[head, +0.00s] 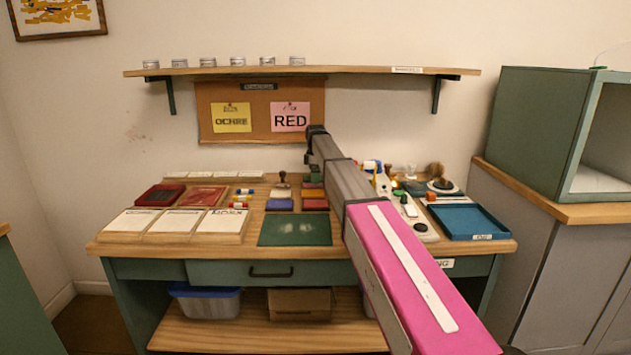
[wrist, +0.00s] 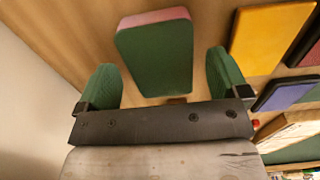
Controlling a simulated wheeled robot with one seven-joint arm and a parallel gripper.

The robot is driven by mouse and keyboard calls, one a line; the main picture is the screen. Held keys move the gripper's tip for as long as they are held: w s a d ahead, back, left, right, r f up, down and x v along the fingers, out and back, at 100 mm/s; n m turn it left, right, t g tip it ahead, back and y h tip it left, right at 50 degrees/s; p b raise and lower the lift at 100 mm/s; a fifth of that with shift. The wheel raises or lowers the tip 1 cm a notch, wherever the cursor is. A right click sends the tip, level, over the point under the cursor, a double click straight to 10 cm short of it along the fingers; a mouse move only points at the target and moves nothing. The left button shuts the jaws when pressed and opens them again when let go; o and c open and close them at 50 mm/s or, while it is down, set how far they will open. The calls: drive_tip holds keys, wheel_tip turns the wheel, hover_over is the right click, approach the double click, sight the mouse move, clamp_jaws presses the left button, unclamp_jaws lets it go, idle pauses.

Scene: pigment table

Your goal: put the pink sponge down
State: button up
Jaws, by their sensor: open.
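In the wrist view, a block with a broad green face and a pink edge (wrist: 155,55), which looks like the pink sponge, lies over the wooden tabletop. My gripper (wrist: 163,82) is open, with a green-padded finger on each side of the sponge's near end. Clear gaps show between both fingers and the sponge, so nothing is gripped. Whether its underside rests fully on the wood cannot be seen.
A yellow block (wrist: 268,40) and a purple block (wrist: 285,93) lie to the right in the wrist view. In the head view, a green mat (head: 290,230), a blue tray (head: 470,222) and labelled white panels (head: 178,221) occupy the table. A shelf (head: 300,70) hangs above.

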wheel_tip(320, 180, up, 10)
idle(0.3)
drive_tip(key=shift+f, duration=0.15)
